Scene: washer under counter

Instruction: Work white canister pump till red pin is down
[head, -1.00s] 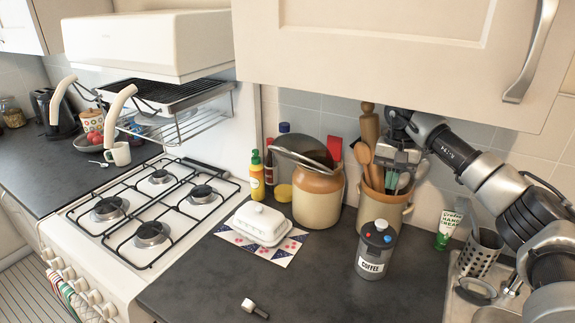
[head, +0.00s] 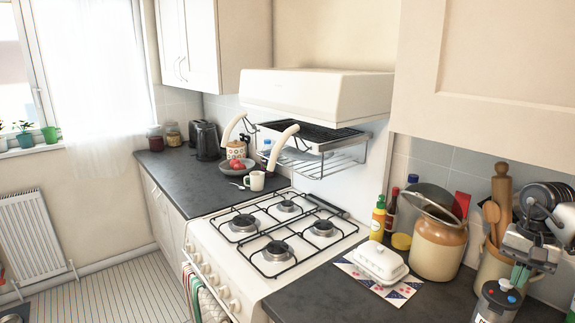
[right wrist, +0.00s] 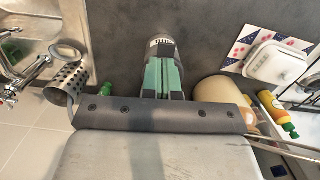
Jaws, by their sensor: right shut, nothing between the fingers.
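A dark grey canister (head: 490,307) with a lid stands on the counter at the bottom right of the head view, partly cut off. The lid carries a red pin (head: 504,285) and a blue knob beside it. I see no white canister. My right gripper (head: 518,276) is shut and empty, pointing down close to the lid; I cannot tell whether it touches. In the right wrist view its green fingers (right wrist: 163,76) are together and cover most of the lid. The canister's label (right wrist: 162,42) shows beyond them. My left gripper is not in view.
A utensil crock (head: 494,268) and a brown-topped jar (head: 437,250) stand behind and left of the canister. A butter dish (head: 381,262) and sauce bottle (head: 378,218) are further left, next to the hob (head: 270,238). A sink tap (right wrist: 18,68) shows in the wrist view.

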